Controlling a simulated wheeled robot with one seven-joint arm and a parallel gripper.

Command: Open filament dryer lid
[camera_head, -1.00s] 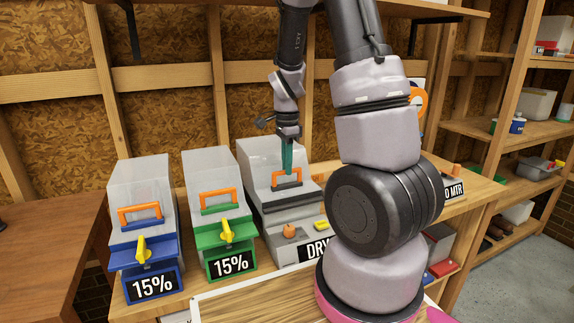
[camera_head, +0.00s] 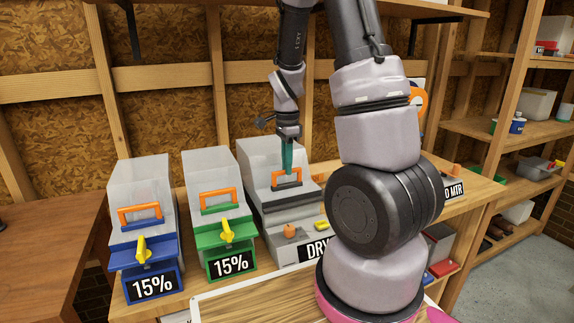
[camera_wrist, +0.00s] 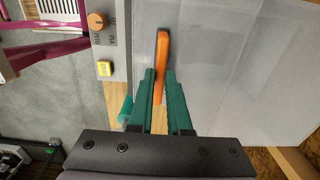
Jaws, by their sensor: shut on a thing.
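The filament dryer (camera_head: 281,205) is the grey box marked "DRY", right of the two coloured boxes. Its translucent lid (camera_head: 257,160) looks closed and carries an orange handle (camera_head: 287,180). My gripper (camera_head: 287,172) has teal fingers and points down at this handle. In the wrist view my gripper (camera_wrist: 160,75) is shut on the orange handle (camera_wrist: 162,62), one finger on each side. The dryer's front panel in the wrist view has an orange knob (camera_wrist: 97,21) and a yellow button (camera_wrist: 104,68). My arm hides the dryer's right part and some of its label.
A blue box (camera_head: 142,225) and a green box (camera_head: 219,215), both showing 15%, stand close on the left, with orange handles and yellow latches. A wooden wall is behind. Shelves (camera_head: 530,130) with bins stand at right. A bare brown table (camera_head: 45,235) is at left.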

